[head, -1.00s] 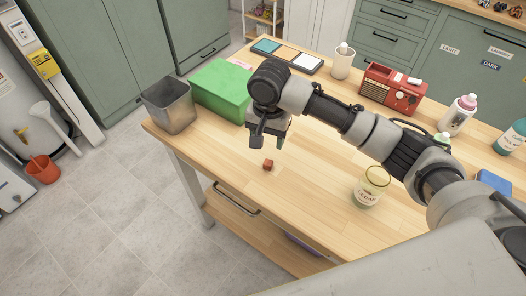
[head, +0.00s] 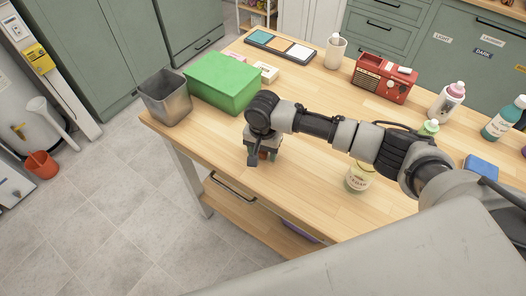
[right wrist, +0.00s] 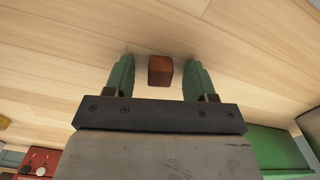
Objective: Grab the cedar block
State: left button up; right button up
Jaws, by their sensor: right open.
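The cedar block (right wrist: 160,70) is a small reddish-brown cube on the wooden table. In the right wrist view it sits between the two green fingertips of my right gripper (right wrist: 159,80), with a gap on each side. In the head view the right gripper (head: 262,158) is low over the table, and the block (head: 264,154) is mostly hidden behind it. The right gripper is open. My left gripper is not in view.
A green box (head: 222,84) and a grey metal bin (head: 166,98) stand at the table's left end. A glass jar (head: 358,178) stands to the right of the gripper. A red radio (head: 384,80) is further back. The table (head: 310,205) in front is clear.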

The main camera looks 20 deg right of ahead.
jog(key=shift+c, duration=1.3)
jog(key=c, duration=0.7)
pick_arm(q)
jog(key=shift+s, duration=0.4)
pick_arm(e)
jog(key=shift+c, duration=0.2)
jog(key=shift+r, duration=0.1)
